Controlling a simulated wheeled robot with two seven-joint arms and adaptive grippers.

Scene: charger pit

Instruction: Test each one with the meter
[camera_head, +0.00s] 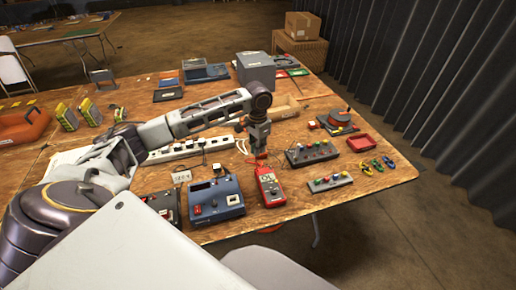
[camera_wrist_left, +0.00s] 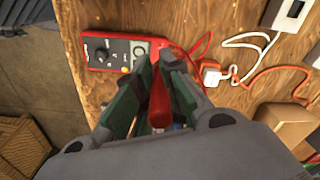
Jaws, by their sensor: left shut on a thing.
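My left gripper (camera_head: 258,152) is over the table just behind the red multimeter (camera_head: 269,187). It is shut on a red probe, which shows between the fingers in the left wrist view (camera_wrist_left: 159,103). The meter lies face up with its dial and display showing (camera_wrist_left: 115,52), and a red lead runs on the table beside it. In the wrist view a small white plug-like piece with an orange part (camera_wrist_left: 212,74) lies right of the fingers, with white and orange cords. My right gripper is out of view.
A blue instrument box (camera_head: 216,201) stands left of the meter near the front edge. Grey switch boxes (camera_head: 312,153) and (camera_head: 330,182), a red tray (camera_head: 359,143) and several coloured clips (camera_head: 377,165) lie to the right.

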